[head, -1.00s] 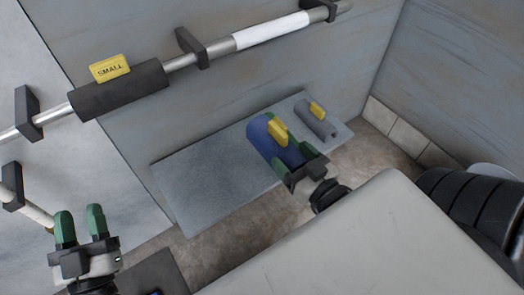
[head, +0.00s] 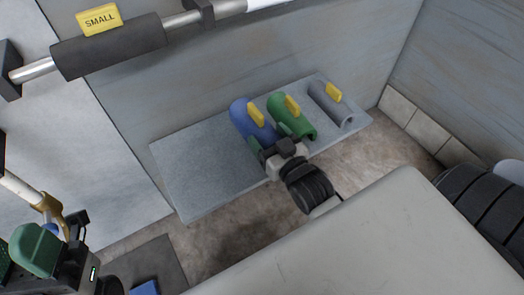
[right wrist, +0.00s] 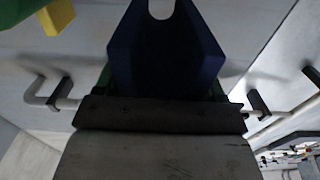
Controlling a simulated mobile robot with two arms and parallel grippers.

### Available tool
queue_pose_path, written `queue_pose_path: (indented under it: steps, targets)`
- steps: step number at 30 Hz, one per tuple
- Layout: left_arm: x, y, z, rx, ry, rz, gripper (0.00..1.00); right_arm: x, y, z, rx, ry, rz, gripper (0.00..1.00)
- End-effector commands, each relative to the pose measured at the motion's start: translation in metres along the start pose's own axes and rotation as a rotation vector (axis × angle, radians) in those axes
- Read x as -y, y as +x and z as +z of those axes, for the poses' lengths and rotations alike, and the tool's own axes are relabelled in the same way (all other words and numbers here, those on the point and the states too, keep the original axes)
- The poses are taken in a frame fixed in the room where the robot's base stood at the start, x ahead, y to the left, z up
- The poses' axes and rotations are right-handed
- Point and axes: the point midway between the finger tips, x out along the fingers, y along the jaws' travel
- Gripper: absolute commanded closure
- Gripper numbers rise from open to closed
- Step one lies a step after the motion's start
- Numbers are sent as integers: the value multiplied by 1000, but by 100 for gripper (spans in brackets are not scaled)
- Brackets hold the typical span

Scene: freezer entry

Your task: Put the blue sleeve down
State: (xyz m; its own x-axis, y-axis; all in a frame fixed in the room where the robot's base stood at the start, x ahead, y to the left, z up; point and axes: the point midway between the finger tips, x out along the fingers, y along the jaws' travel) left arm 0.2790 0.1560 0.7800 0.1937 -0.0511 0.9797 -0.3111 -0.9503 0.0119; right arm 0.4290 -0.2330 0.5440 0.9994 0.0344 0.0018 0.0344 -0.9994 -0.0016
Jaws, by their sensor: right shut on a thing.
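The blue sleeve (head: 243,117), with a yellow tab on top, is at the left of a row on the grey bench (head: 190,165). My right gripper (head: 272,148) is shut on its near end. In the right wrist view the blue sleeve (right wrist: 165,55) fills the middle between the fingers. The sleeve is at or just above the bench top; I cannot tell whether it touches. My left gripper (head: 45,250) is at the lower left, away from the bench, and its finger gap is not clear.
A green sleeve (head: 295,122) stands close to the right of the blue one, then a grey sleeve (head: 328,103). The bench's left part is bare. A wall rail above carries a dark sleeve (head: 110,45) with a "SMALL" tag (head: 99,19). A pale surface (head: 380,240) is in front.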

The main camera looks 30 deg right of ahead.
Motion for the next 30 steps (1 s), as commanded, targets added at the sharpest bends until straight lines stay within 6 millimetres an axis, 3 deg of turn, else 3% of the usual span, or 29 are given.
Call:
queue_pose_path:
  steps: [3, 7, 10, 15, 28, 29, 30]
  targets:
    - [0, -10, 2, 1, 1, 0, 56, 6, 14, 11, -1, 2, 1, 53]
    - [0, -13, 3, 1, 1, 1, 56, 9, 18, 17, 0, 1, 0, 53]
    - [1, -18, 7, -15, 3, 8, 56, 9, 18, 35, 3, 0, 0, 53]
    - [2, -9, 11, -55, 8, 23, 56, 9, 17, 52, 1, 0, 0, 53]
    - [2, -6, 12, -58, 9, 25, 56, 9, 17, 55, 1, 0, 0, 53]
    - [2, -6, 12, -58, 9, 26, 56, 9, 17, 55, 1, 0, 0, 25]
    - [2, -6, 12, -58, 9, 26, 56, 9, 17, 54, 1, 0, 0, 19]
